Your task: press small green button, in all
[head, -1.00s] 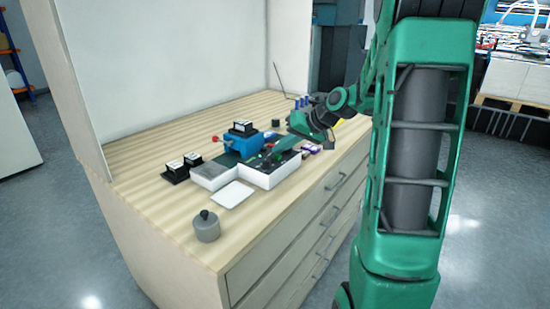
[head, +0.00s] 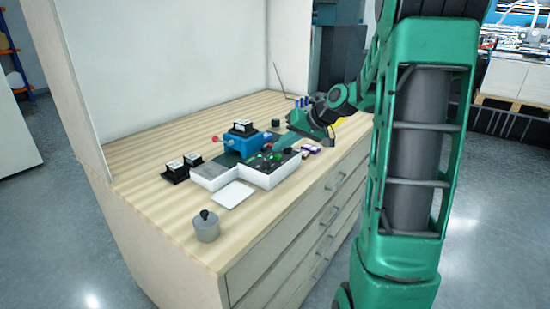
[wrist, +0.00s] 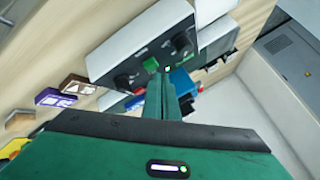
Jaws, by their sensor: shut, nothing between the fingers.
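A white control box (head: 262,176) with a dark top panel stands on the wooden worktop. In the head view its panel shows green spots and black knobs. My gripper (wrist: 160,80) is shut and empty, pointing at the panel. Whether it touches the panel cannot be told.
A blue device (head: 243,145) with a red knob is behind the box. Black blocks (head: 176,171) stand to its left and a grey weight (head: 206,227) at the front left. Small packets (head: 311,149) lie at right. Bare worktop (head: 150,210) is at the front left.

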